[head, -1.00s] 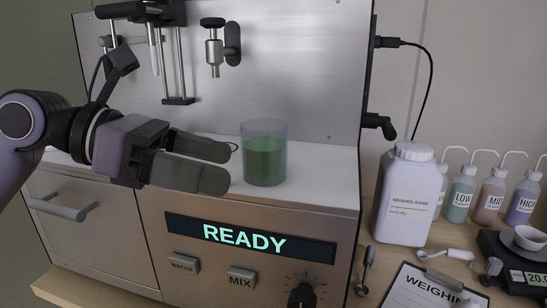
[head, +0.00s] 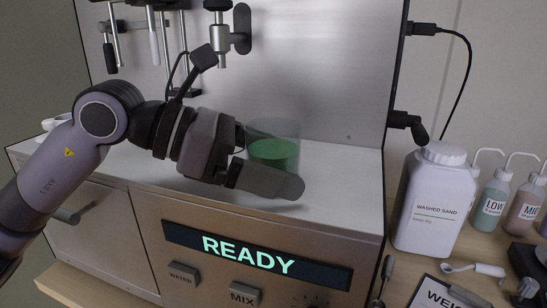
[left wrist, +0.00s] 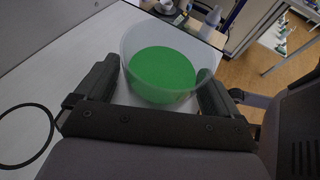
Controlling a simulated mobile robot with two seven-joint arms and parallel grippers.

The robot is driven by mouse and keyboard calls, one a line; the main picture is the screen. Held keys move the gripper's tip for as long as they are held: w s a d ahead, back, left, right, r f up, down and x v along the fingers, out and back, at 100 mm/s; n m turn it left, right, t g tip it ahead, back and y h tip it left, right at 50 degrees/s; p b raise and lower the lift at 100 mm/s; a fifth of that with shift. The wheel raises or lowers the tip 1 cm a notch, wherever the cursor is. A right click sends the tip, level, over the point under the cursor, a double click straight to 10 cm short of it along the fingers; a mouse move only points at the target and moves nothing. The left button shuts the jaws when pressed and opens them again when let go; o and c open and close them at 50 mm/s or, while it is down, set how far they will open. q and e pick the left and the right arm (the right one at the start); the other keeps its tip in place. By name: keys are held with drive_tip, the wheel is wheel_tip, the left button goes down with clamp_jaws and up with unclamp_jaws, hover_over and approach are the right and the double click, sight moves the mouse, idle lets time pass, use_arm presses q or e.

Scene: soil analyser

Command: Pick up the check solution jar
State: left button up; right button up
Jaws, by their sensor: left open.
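The check solution jar (head: 274,150) is a clear cylinder with green liquid, upright on the white deck of the analyser. In the left wrist view the jar (left wrist: 163,72) stands between my two open fingers, and I see down onto the green liquid. My left gripper (head: 265,170) is open around the jar, one finger passing in front of it and hiding its lower part. In the left wrist view the gripper (left wrist: 158,95) has a finger on each side; whether either touches the glass I cannot tell. My right gripper is not in view.
The analyser's steel back panel (head: 300,70) rises behind the jar, with a valve (head: 222,40) above. The front panel has a lit READY display (head: 255,252). A washed sand bottle (head: 433,200) stands to the right on the wooden bench. The deck right of the jar is clear.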

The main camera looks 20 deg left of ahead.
use_arm(q)
drive_tip(key=shift+c, duration=1.2)
drive_tip(key=c, duration=0.9)
drive_tip(key=shift+w, duration=0.1)
drive_tip(key=shift+c, duration=0.2)
drive_tip(key=shift+r, duration=0.25)
wheel_tip(320, 180, up, 19)
drive_tip(key=p, duration=0.3)
drive_tip(key=shift+r, duration=0.15)
